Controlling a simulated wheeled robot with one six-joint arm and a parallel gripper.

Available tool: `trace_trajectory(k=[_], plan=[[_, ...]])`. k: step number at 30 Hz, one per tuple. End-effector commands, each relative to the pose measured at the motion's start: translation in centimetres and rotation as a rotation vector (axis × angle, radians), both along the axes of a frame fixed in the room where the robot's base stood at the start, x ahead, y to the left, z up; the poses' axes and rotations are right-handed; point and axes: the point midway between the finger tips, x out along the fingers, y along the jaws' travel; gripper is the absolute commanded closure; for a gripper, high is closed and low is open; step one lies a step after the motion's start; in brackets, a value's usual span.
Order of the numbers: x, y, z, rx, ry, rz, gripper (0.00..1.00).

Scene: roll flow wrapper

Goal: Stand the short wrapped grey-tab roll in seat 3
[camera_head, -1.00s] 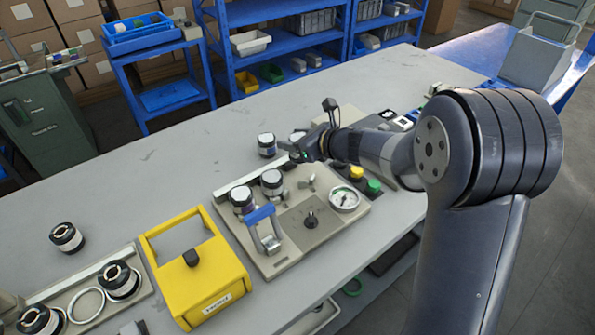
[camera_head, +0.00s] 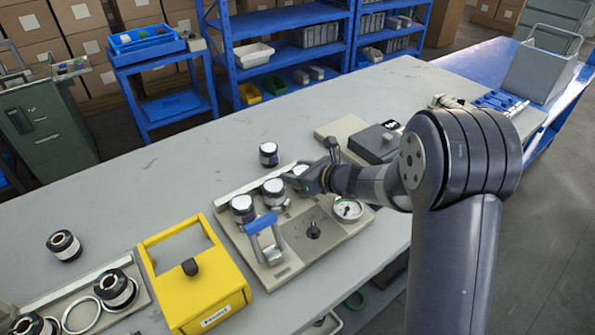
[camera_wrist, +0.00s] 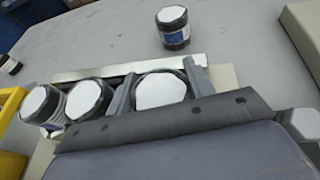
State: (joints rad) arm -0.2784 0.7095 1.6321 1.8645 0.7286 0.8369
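A roll with a white top (camera_wrist: 160,91) stands between the fingers of my gripper (camera_wrist: 158,80) in the wrist view. The fingers appear to touch it on both sides. It is at the right end of a row on the beige fixture (camera_head: 275,270), beside two similar dark rolls with white tops, the middle one (camera_head: 273,190) and the left one (camera_head: 243,207). In the head view my gripper (camera_head: 300,176) partly hides the held roll. Its tab colour and its base are hidden. Another roll (camera_head: 268,154) with a blue label stands apart behind the row.
The fixture also carries a blue-handled clamp (camera_head: 262,225), a black knob (camera_head: 313,230) and a gauge (camera_head: 347,208). A yellow frame box (camera_head: 205,295) stands left. A dark box (camera_head: 375,143) stands right. The table behind the row is mostly clear.

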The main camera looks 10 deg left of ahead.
Motion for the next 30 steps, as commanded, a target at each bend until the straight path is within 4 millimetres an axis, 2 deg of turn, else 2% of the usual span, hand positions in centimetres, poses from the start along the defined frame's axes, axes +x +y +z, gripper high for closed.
trace_trajectory(k=[1,7,25,30], plan=[[0.0,0.0,0.0,-0.001,0.002,0.0,0.45],[0.1,-0.1,0.0,-0.002,0.001,-0.002,0.29],[0.1,-0.1,0.4,-0.002,0.002,-0.004,0.29],[-1.2,-2.5,1.4,-0.002,0.001,-0.006,0.29]])
